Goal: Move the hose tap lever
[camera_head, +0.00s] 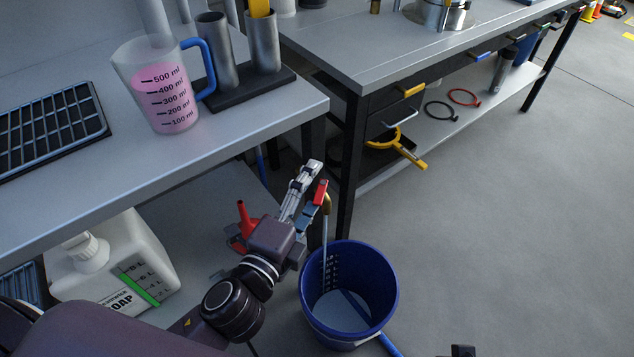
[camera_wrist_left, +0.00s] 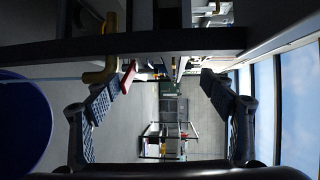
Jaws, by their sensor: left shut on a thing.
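The hose tap has a red lever (camera_head: 321,191) above a brass spout (camera_head: 327,206), over a blue bucket (camera_head: 392,284). In the left wrist view the red lever (camera_wrist_left: 128,76) lies against the pad of the left-hand finger, beside the brass tap (camera_wrist_left: 100,74). The other finger (camera_wrist_left: 220,95) stands clear across a gap, so the grip's exact contact is hard to see. Only a small dark tip (camera_head: 462,350), perhaps my right gripper, shows at the bottom edge.
A measuring jug (camera_head: 135,85) of pink liquid, metal tubes in a rack (camera_head: 248,86) and a black grid tray (camera_head: 45,128) are on the left bench. A soap canister (camera_head: 75,270) and red funnel (camera_head: 243,220) sit below.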

